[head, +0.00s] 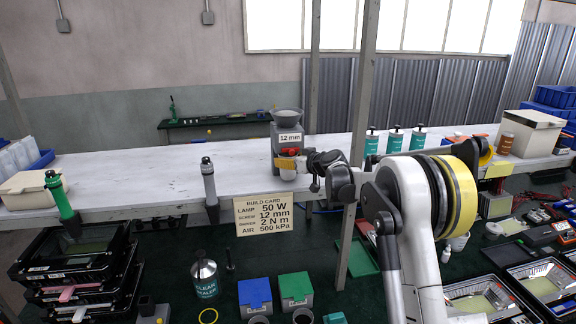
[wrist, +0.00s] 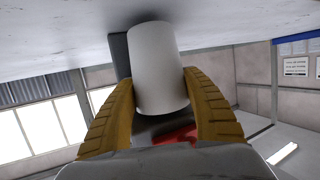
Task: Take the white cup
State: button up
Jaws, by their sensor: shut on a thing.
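The white cup (wrist: 157,68) is between the two yellow ridged fingers of my gripper (wrist: 160,108) in the wrist view. The fingers press on its sides, so my gripper is shut on it. In the head view the cup (head: 288,174) shows small at the front of the grey dispenser marked 12 mm, partly covered by my gripper (head: 288,164). The wrist picture is upside down, with the white bench top above. I cannot tell whether the cup touches the bench.
The grey dispenser (head: 285,134) with a bowl on top stands right behind the cup. A red part (head: 290,151) is close to my fingers. Several teal bottles (head: 395,141) and a bench post (head: 360,100) stand to the right. The bench (head: 140,170) is mostly clear to the left.

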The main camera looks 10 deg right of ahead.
jog(key=s+d+b, duration=0.1)
jog(key=s+d, duration=0.2)
jog(key=s, duration=0.5)
jog(key=s+d+b, duration=0.1)
jog(key=s+d, duration=0.3)
jog(key=s, duration=0.4)
jog(key=shift+s+r, duration=0.25)
jog(key=shift+s, duration=0.1)
jog(key=s, duration=0.8)
jog(key=shift+s+r, duration=0.15)
jog(key=shift+s, duration=0.1)
jog(key=shift+s+r+p, duration=1.05)
jog(key=shift+s+r, duration=0.45)
